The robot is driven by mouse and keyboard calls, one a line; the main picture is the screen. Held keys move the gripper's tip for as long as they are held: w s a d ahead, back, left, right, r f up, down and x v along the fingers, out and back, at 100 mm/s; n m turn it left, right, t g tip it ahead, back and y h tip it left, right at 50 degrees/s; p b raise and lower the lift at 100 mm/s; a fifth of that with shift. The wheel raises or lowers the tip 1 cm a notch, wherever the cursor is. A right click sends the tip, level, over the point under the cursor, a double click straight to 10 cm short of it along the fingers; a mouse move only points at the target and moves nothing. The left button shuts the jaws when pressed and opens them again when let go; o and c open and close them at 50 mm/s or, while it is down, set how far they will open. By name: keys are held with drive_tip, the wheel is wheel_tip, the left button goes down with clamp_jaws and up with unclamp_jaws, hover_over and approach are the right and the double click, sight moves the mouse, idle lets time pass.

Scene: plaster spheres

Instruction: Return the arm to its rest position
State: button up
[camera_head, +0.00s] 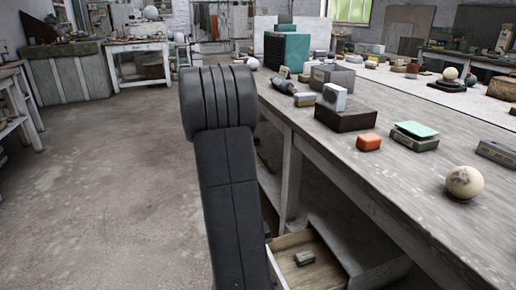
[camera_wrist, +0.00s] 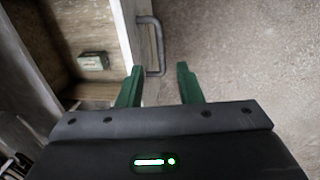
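My arm (camera_head: 226,170) stands up in the head view, left of the long workbench, its links dark grey. My gripper is hidden in the head view. In the wrist view my gripper (camera_wrist: 158,88) shows two green fingers apart, with only floor and part of a drawer handle behind the gap. The gripper is open and empty. An open drawer (camera_head: 290,240) is under the bench, and a small box (camera_head: 305,258) lies in it. The wrist view also shows that small box (camera_wrist: 93,61) inside the drawer, left of the fingers.
The drawer's metal handle (camera_wrist: 158,48) is just beyond the left finger. The concrete floor (camera_head: 110,190) to the left is clear.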

drive_tip(key=f+b, duration=0.1)
drive_tip(key=f, duration=0.2)
drive_tip(key=d+f+b, duration=0.1)
drive_tip(key=f, duration=0.2)
drive_tip(key=f+b, duration=0.2)
drive_tip(key=f, duration=0.1)
drive_tip(key=shift+w+d+f, duration=0.25)
drive_tip(key=shift+d+f, duration=0.1)
drive_tip(key=shift+w+d+r, duration=0.1)
drive_tip(key=shift+d+r, duration=0.05)
drive_tip(key=shift+d, duration=0.2)
